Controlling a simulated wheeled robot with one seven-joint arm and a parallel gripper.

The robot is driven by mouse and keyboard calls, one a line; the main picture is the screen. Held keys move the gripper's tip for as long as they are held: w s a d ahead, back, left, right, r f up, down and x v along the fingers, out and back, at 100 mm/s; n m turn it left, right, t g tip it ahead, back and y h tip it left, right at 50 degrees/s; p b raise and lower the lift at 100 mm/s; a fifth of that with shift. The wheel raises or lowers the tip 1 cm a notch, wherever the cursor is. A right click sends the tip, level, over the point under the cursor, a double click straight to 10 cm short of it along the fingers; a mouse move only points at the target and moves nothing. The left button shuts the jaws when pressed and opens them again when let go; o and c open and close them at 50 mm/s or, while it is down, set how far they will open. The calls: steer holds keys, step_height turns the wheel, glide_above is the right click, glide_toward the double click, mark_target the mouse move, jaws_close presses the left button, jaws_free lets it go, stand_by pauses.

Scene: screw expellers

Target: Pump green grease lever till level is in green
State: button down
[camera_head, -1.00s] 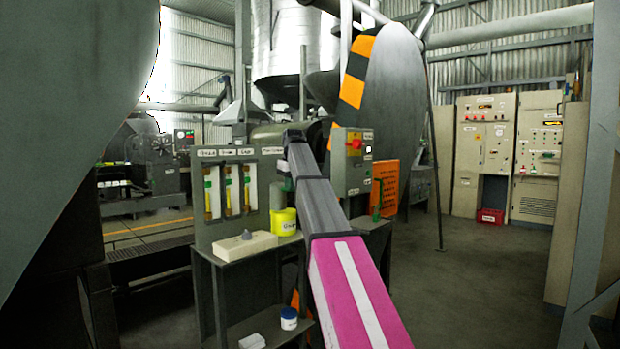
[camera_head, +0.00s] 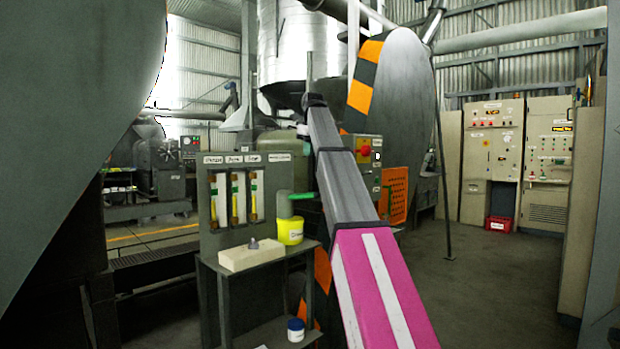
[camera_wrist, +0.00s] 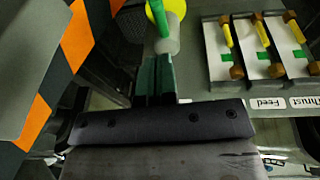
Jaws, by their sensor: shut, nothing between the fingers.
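The green grease lever (camera_head: 301,196) sticks out sideways from a grey cylinder (camera_head: 283,207) above a yellow pot (camera_head: 289,231). In the wrist view the green lever (camera_wrist: 159,18) lies over the yellow pot, with the grey cylinder (camera_wrist: 168,46) below it in the picture. My gripper (camera_wrist: 155,66) is shut and empty, its dark green fingers pointing at the cylinder; I cannot tell whether they touch it. Three level gauges (camera_head: 237,197) hold yellow columns and green marks. In the wrist view the yellow columns (camera_wrist: 262,33) end close to green bands (camera_wrist: 271,55).
A cream block (camera_head: 250,257) lies on the stand's shelf, left of my arm. A control box with a red button (camera_head: 364,150) and an orange perforated panel (camera_head: 394,195) stand right of it. Floor (camera_head: 480,290) at right is clear.

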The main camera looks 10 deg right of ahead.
glide_above(308, 195)
step_height(308, 195, down, 12)
steer(key=shift+r, duration=0.1)
steer(key=shift+d+f, duration=0.3)
steer(key=shift+f, duration=0.5)
steer(key=shift+s+d+f, duration=0.1)
steer(key=shift+s+f, duration=0.1)
steer(key=shift+f, duration=0.15)
step_height(308, 195, down, 7)
steer(key=s+t+y, duration=0.1)
steer(key=t+y, duration=0.1)
steer(key=t, duration=0.1)
steer(key=shift+d, duration=0.4)
steer(key=shift+f, duration=0.1)
